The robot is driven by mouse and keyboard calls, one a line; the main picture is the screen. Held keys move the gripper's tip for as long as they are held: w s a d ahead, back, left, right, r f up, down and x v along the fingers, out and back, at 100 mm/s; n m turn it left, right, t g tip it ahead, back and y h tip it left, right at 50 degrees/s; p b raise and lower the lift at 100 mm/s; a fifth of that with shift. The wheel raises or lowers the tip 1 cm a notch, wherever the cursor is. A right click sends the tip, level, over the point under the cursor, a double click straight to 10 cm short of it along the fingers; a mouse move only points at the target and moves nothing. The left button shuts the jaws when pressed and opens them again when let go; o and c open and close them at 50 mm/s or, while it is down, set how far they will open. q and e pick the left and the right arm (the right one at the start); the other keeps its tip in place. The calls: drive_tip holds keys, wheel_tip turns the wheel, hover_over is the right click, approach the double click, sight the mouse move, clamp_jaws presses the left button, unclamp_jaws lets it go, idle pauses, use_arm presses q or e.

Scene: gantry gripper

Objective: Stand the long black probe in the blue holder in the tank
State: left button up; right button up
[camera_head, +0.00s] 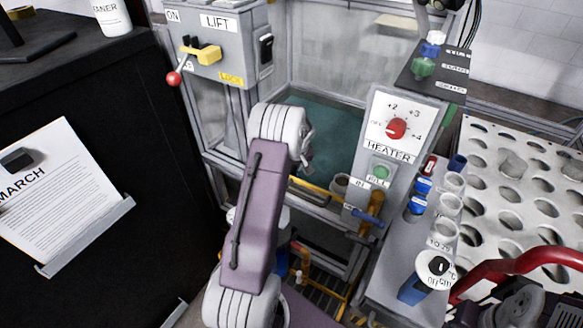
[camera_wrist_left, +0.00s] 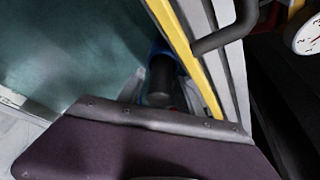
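My left arm (camera_head: 258,215) reaches from the bottom into the tank (camera_head: 330,120). Its wrist hides most of the left gripper; only a small grey part shows beside it, and the fingers cannot be made out. My right gripper is not in view.
The yellow bar (camera_head: 322,191) crosses the tank's front. The heater panel (camera_head: 393,125) stands right of the tank, the lift box (camera_head: 213,45) at its left. Several vials and a perforated white rack (camera_head: 500,225) are at the right. A red hose (camera_head: 520,264) curves at lower right.

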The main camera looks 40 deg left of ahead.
use_arm(q)
drive_tip(key=shift+r, duration=0.15)
drive_tip(key=p+v, duration=0.3)
drive_tip(key=v, duration=0.9)
drive_tip(key=s+d+m, duration=0.1)
drive_tip(key=s+d, duration=0.1)
drive_tip(key=d, duration=0.1)
drive_tip(key=s+d+m+h, duration=0.1)
drive_tip(key=d, duration=0.3)
drive_tip(key=s+d+m, duration=0.2)
drive_tip(key=d, duration=0.1)
drive_tip(key=shift+s+d+f+h, duration=0.3)
drive_tip(key=shift+s+d, duration=0.05)
drive_tip(key=shift+d, duration=0.05)
drive_tip(key=s+d+f+m+g+h, duration=0.1)
drive_tip(key=s+d+m+h, duration=0.1)
drive_tip(key=s+d+m, duration=0.4)
drive_tip(key=s+d, duration=0.5)
drive_tip(key=s, duration=0.3)
drive_tip(key=shift+f+g, duration=0.3)
drive_tip(key=shift+f, duration=0.1)
drive_tip(key=shift+r, duration=0.1)
